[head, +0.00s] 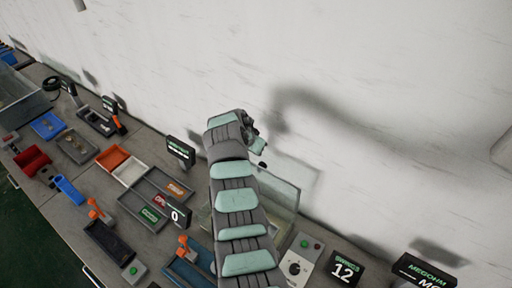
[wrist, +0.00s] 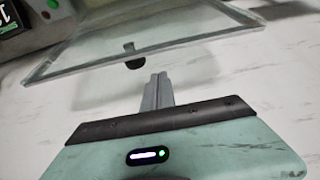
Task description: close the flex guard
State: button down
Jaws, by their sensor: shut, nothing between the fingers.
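The flex guard (head: 282,193) is a clear panel standing raised behind my arm in the head view. My arm hides its left part and much of what is under it. In the wrist view the guard (wrist: 190,40) spans the top as a framed clear sheet, with a small dark knob (wrist: 134,63) at its near edge. My gripper (head: 262,164) is by the guard's upper edge in the head view. In the wrist view my gripper (wrist: 158,76) is shut and empty, its fingertips just short of the knob and slightly right of it. I cannot tell whether they touch the guard.
A control box (head: 296,267) with a dial and buttons stands right of the guard, beside a sign reading 12 (head: 345,269). The white wall is close behind.

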jog(key=shift+s+a+f+p, duration=0.15)
jog(key=shift+s+a+p, duration=0.3)
jog(key=shift+s, duration=0.3)
jog(key=shift+s+a+f+p, duration=0.1)
jog(key=shift+s+a+p, duration=0.25)
jog(key=shift+s+a, duration=0.3)
jog(key=shift+s+d, duration=0.1)
jog(key=shift+s, duration=0.15)
